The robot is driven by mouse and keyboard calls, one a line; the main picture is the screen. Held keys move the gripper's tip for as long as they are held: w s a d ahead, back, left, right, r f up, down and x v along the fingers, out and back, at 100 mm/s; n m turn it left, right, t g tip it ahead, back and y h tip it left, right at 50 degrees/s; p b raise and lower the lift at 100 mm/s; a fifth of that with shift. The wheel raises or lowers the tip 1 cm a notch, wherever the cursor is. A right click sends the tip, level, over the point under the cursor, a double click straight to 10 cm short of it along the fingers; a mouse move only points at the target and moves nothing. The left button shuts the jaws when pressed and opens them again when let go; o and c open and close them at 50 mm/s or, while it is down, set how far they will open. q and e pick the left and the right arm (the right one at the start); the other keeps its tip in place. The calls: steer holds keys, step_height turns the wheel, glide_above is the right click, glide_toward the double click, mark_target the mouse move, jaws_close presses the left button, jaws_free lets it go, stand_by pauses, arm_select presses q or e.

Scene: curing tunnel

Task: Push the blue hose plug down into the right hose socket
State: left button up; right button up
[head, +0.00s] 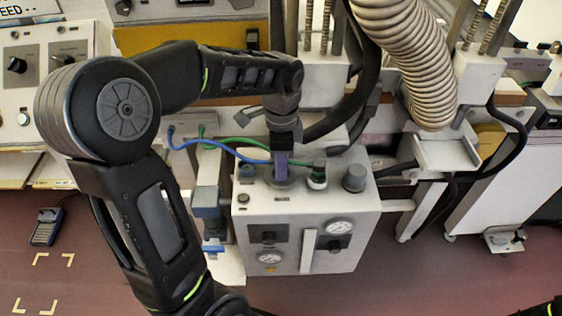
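The blue hose plug (281,168) stands upright on top of the white control box, at a round socket base (281,181) between the two other fittings. Its blue hose (215,142) curves in from the left. I cannot tell how deep the plug sits. My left gripper (284,150) points down directly over the plug, touching it or very close. Its fingers are too small and dark to tell whether they are closed on it. A green plug (318,176) with a green hose stands just right of it. My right gripper is out of view.
A ribbed duct (405,60) and black cables hang behind. The red floor at front right is clear.

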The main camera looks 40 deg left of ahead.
arm_select(q)
steer(key=o, duration=0.3)
steer(key=shift+r, duration=0.1)
step_height(320, 180, up, 8)
steer(key=shift+f, duration=0.2)
stand_by(0.4)
stand_by(0.4)
